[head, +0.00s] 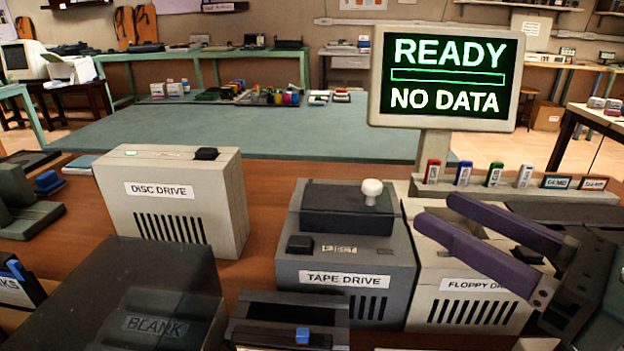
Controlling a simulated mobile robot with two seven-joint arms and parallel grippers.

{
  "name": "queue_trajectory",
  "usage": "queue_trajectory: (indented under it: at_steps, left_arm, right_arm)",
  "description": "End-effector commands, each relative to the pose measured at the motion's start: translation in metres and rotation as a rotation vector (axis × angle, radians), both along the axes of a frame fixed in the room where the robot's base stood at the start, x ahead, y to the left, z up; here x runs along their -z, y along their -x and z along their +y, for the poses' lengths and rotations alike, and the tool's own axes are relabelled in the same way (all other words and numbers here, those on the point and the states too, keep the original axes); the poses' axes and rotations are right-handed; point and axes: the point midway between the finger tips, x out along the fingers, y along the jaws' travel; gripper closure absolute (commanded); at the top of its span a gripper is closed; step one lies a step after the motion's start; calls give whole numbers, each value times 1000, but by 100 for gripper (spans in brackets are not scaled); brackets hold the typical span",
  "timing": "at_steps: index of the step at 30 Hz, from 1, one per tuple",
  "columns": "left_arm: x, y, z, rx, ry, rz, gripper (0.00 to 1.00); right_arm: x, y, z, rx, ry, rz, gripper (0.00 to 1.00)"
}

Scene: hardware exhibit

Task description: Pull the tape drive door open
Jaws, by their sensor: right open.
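The tape drive (345,262) is a grey box in the middle of the table, labelled TAPE DRIVE. Its dark door (340,209) lies shut on the sloped top, with a round white knob (372,188) at its upper right. A black eject button (300,245) sits on the drive below the door. My right gripper (436,212) has purple fingers. It is open and empty, with its fingertips to the right of the white knob and apart from it, over the floppy drive. My left gripper is not in view.
The floppy drive (471,300) stands right beside the tape drive, partly behind my right gripper. The disc drive (180,203) stands to the left. A box marked BLANK (150,295) and a dark tray (286,322) are in front. A monitor (445,77) reads READY, NO DATA.

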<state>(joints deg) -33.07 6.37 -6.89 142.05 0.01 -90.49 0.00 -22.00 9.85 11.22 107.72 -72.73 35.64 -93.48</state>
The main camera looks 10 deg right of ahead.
Motion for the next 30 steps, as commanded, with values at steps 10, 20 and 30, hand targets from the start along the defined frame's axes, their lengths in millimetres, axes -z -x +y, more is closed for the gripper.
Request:
queue_trajectory:
  at_steps: [10,20,30]
  left_arm:
    - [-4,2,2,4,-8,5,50]
    - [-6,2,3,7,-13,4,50]
    - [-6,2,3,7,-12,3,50]
  right_arm:
    - [2,-36,23,-18,21,-8,45]
    - [4,-80,47,-16,21,-6,45]
    - [5,-85,50,-17,22,-4,45]
